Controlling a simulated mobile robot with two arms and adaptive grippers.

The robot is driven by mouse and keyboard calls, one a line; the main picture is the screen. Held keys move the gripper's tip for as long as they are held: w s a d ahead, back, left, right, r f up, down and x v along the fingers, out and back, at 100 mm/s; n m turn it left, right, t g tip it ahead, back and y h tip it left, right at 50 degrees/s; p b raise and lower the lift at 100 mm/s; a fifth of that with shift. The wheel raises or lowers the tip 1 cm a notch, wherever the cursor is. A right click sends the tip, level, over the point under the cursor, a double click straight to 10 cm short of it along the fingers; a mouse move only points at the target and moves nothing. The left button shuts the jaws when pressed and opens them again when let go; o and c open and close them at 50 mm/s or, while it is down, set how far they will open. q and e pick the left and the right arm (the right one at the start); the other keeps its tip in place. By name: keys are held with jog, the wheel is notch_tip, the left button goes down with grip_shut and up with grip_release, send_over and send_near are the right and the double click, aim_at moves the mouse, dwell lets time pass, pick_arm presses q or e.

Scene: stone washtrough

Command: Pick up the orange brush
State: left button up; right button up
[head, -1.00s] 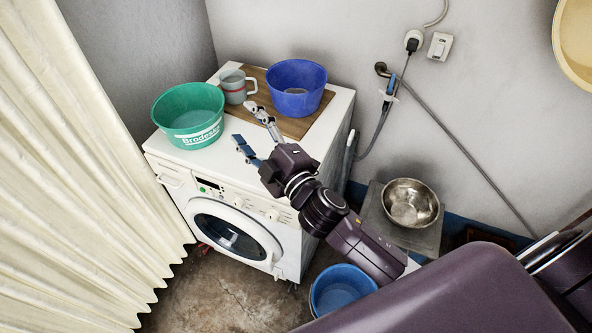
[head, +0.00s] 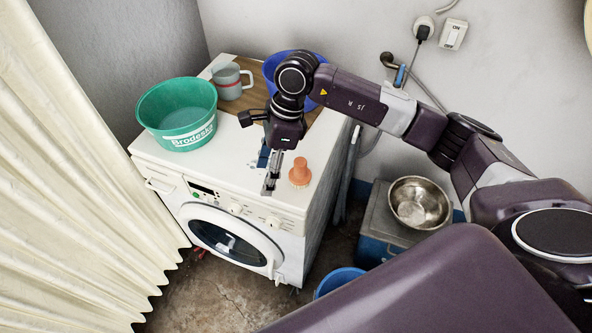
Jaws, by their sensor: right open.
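The orange brush (head: 300,172) stands upright on the white top of the washing machine (head: 228,190), near its front right edge. Its knob handle points up and its paler bristles face down. My right gripper (head: 269,178) points down just left of the brush, with its fingers close to the machine top. It is open and nothing shows between its fingers. A small gap shows between the fingers and the brush. My left gripper is not in view.
A green basin (head: 178,112) stands left on the machine. A grey mug (head: 229,82) and a partly hidden blue bowl (head: 271,66) stand behind on the wooden board (head: 246,104). A steel bowl (head: 417,203) is at right. A blue bucket (head: 338,281) stands on the floor.

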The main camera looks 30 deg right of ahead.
aim_at(301, 172)
jog(key=d+h, duration=0.1)
jog(key=d, duration=0.2)
jog(key=w+d+h, duration=0.1)
jog(key=d, duration=0.2)
jog(key=w+d+h, duration=0.1)
jog(key=d, duration=0.2)
jog(key=shift+d+r+h, duration=0.2)
jog(key=shift+r+h, duration=0.1)
jog(key=shift+s+d, duration=0.1)
jog(key=shift+d, duration=0.15)
jog(key=f+p, duration=0.1)
jog(key=f, duration=0.1)
jog(key=f+p, duration=0.1)
jog(key=f, duration=0.1)
jog(key=s+f+p, duration=0.1)
jog(key=f, duration=0.1)
jog(key=shift+f, duration=0.8)
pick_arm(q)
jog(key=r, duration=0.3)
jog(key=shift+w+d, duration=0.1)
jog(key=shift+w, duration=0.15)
pick_arm(e)
jog(key=shift+w, duration=0.1)
jog(key=shift+c, duration=0.5)
jog(key=c, duration=1.1)
jog(key=shift+c, duration=0.2)
jog(key=shift+r, duration=0.1)
